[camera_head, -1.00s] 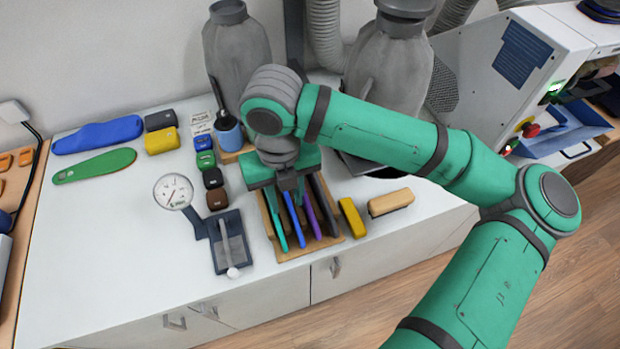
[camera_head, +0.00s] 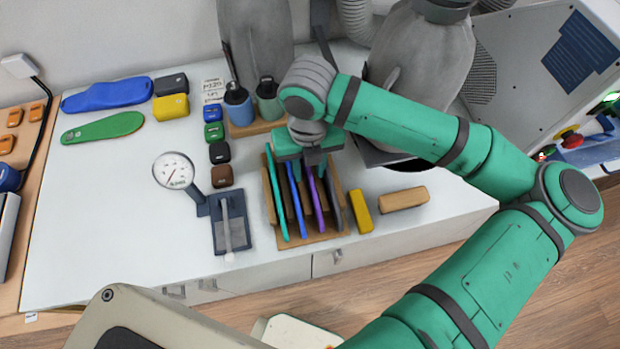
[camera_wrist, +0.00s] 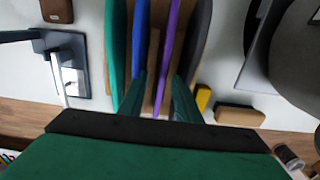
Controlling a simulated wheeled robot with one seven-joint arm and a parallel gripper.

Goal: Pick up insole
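A wooden rack (camera_head: 335,231) on the white table holds thin insoles standing on edge: a teal one (camera_head: 276,195), a blue one (camera_head: 296,203), a purple one (camera_head: 317,203) and a dark grey one (camera_head: 333,190). My gripper (camera_head: 312,160) is over the back of the rack. In the wrist view, my gripper's two fingers (camera_wrist: 160,95) are apart, pointing at the rack. The purple insole (camera_wrist: 166,55) passes between them, nearer the right finger; the blue insole (camera_wrist: 141,40) lies by the left finger. Whether either finger touches an insole cannot be told.
A dial gauge (camera_head: 174,171) stands left of the rack. Yellow (camera_head: 361,211) and tan (camera_head: 404,199) blocks lie to its right. Small coloured blocks (camera_head: 214,132) and bottles (camera_head: 239,106) are behind. Green (camera_head: 103,128) and blue (camera_head: 107,95) insoles lie flat at left.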

